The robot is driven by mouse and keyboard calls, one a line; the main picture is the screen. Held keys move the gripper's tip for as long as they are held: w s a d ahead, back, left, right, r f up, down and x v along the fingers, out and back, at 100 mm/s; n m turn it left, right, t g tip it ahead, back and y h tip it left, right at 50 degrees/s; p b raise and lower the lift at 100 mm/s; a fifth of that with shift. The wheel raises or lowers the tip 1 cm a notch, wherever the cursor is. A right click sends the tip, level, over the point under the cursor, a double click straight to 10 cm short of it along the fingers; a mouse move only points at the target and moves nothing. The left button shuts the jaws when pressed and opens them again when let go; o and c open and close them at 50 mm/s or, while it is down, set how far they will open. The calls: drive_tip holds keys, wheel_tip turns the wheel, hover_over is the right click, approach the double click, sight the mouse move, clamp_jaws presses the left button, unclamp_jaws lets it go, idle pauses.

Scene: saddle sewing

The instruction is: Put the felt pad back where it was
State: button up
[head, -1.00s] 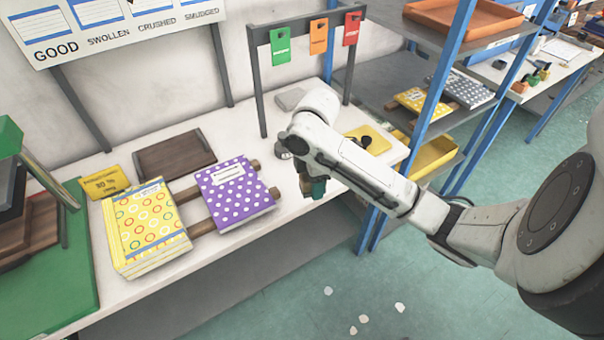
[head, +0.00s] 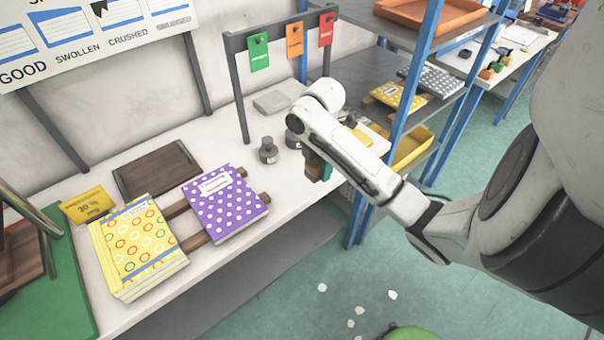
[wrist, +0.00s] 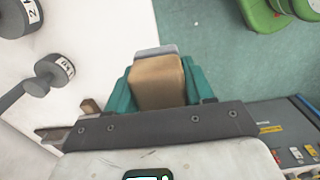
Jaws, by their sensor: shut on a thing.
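My gripper (wrist: 160,88) has teal fingers and is shut on a tan block with a grey far edge, which looks like the felt pad (wrist: 158,82). In the head view my gripper (head: 318,168) hangs at the front edge of the white bench (head: 290,196), right of the purple dotted book. The held block is mostly hidden there by my arm. In the wrist view the block is over the bench edge, with teal floor beyond. Its height above the bench is unclear.
Two grey weights (head: 268,152) stand left of my gripper. Yellow books (head: 138,245) and a purple dotted book (head: 224,203) lie on wooden bars. A dark wooden tray (head: 156,168), a grey slab (head: 272,101) and a tag rack (head: 238,85) stand behind. A blue-post shelf (head: 412,95) is at right.

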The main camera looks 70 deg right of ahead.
drive_tip(key=shift+w+d+f, duration=0.15)
drive_tip(key=shift+w+d, duration=0.15)
drive_tip(key=shift+w, duration=0.15)
drive_tip(key=shift+w+d+f, duration=0.15)
drive_tip(key=shift+w+d, duration=0.1)
drive_tip(key=shift+w, duration=0.2)
drive_tip(key=b, duration=0.6)
hover_over(303, 181)
drive_tip(key=s+a, duration=0.1)
wheel_tip(303, 181, down, 5)
drive_tip(key=shift+f, duration=0.1)
drive_tip(key=shift+w+d, duration=0.15)
drive_tip(key=shift+d, duration=0.05)
drive_tip(key=shift+w+d+f, duration=0.25)
drive_tip(key=shift+w+f, duration=0.1)
drive_tip(key=shift+f, duration=0.1)
drive_tip(key=shift+w+d+f+p, duration=0.15)
drive_tip(key=shift+f+p, duration=0.45)
drive_tip(key=shift+f, duration=1.15)
drive_tip(key=shift+f, duration=0.15)
drive_tip(key=o, duration=1.1)
